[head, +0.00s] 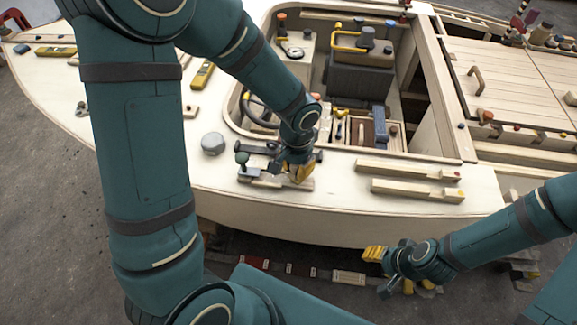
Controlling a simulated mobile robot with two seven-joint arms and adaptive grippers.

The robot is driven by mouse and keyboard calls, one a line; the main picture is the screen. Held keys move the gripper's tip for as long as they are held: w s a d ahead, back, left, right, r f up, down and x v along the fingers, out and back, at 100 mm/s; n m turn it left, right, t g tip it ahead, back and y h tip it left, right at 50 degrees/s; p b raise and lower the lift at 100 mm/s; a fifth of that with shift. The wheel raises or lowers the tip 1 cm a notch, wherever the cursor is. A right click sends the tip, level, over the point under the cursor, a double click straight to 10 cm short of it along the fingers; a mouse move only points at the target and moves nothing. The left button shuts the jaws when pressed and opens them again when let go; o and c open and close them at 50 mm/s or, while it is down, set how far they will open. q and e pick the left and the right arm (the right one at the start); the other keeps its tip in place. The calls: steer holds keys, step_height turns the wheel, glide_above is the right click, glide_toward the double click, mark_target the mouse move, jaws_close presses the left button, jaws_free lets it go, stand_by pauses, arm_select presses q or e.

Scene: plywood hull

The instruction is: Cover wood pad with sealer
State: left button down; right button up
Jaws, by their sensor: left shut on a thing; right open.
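A flat pale wood pad (268,184) lies on the near side deck of the plywood hull (350,225). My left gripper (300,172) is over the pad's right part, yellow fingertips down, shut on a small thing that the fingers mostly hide. A small blue-grey piece with a dark green knob (242,158) stands at the pad's left end. I cannot tell which thing is the sealer or whether any coats the pad. My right gripper (389,272) is open and empty, out past the hull's near edge and low over the floor.
A grey round knob (213,143) is on the deck left of the pad. Two wood strips (416,190) lie to the right. The open cockpit with a steering wheel (262,110) is behind. Small blocks (348,277) lie on the dark floor.

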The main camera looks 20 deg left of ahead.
arm_select(q)
steer(key=shift+w+d+b, duration=0.15)
steer(key=shift+w+d, duration=0.1)
steer(key=shift+d, duration=0.55)
steer(key=shift+w+d+b, duration=0.1)
steer(key=shift+w+d, duration=0.1)
steer(key=shift+d, duration=0.6)
steer(key=shift+w+d+b, duration=0.15)
steer(key=shift+w+d, duration=0.1)
steer(key=shift+d, duration=0.55)
steer(key=shift+r, duration=0.15)
steer(key=shift+r+p, duration=2.25)
steer(key=shift+r, duration=0.7)
step_height(320, 180, up, 3)
steer(key=shift+p, duration=1.05)
steer(key=shift+a, duration=0.15)
